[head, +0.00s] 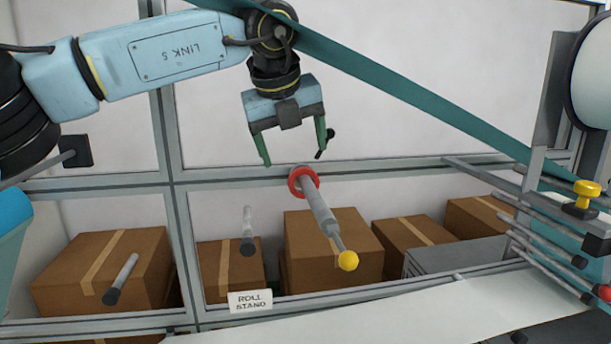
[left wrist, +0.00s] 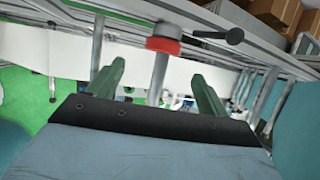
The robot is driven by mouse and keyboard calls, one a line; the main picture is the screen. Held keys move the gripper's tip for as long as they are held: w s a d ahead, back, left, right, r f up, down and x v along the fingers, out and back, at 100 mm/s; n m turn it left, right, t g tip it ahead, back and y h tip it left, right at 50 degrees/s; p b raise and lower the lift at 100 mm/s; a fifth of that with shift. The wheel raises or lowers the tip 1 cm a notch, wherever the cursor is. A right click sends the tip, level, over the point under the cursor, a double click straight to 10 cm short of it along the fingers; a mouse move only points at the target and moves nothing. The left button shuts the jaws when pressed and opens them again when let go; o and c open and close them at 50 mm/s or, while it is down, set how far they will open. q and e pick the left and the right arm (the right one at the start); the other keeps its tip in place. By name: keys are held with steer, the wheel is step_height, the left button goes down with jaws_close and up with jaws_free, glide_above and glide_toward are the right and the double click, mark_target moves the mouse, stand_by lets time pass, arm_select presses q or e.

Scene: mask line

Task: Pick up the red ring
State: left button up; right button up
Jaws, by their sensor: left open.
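The red ring (head: 294,183) sits around the frame end of a grey roll stand rod (head: 319,210), which sticks out from a metal rail and has a yellow ball at its tip. In the left wrist view the red ring (left wrist: 163,46) shows beyond the fingers, near the top. My left gripper (head: 293,159) is open and empty, its green fingers pointing down just above the ring, apart from it as far as I can tell. In the left wrist view the open fingers (left wrist: 155,70) frame the rod. The right gripper is not in view.
Two other grey pegs with dark ends (head: 247,230) (head: 124,275) stick out at left. A "ROLL STAND" sign (head: 250,301) hangs on the lower rail. Cardboard boxes (head: 412,236) stand behind. A teal band (head: 420,94) crosses diagonally near my wrist. Several rods and a yellow knob (head: 586,190) are at right.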

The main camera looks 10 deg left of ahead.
mark_target(302, 175)
arm_select(q)
steer(key=x, duration=0.3)
steer(key=shift+p, duration=0.3)
steer(key=shift+p+x, duration=0.35)
steer(key=shift+x, duration=0.6)
steer(key=p+x, duration=0.2)
steer(key=x, duration=0.2)
steer(key=shift+w, duration=0.35)
steer(key=shift+f, duration=0.2)
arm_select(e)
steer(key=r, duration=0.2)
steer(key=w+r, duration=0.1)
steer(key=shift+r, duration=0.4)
arm_select(q)
steer(key=c, duration=1.1)
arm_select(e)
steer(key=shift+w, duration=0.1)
arm_select(q)
steer(key=shift+o, duration=0.2)
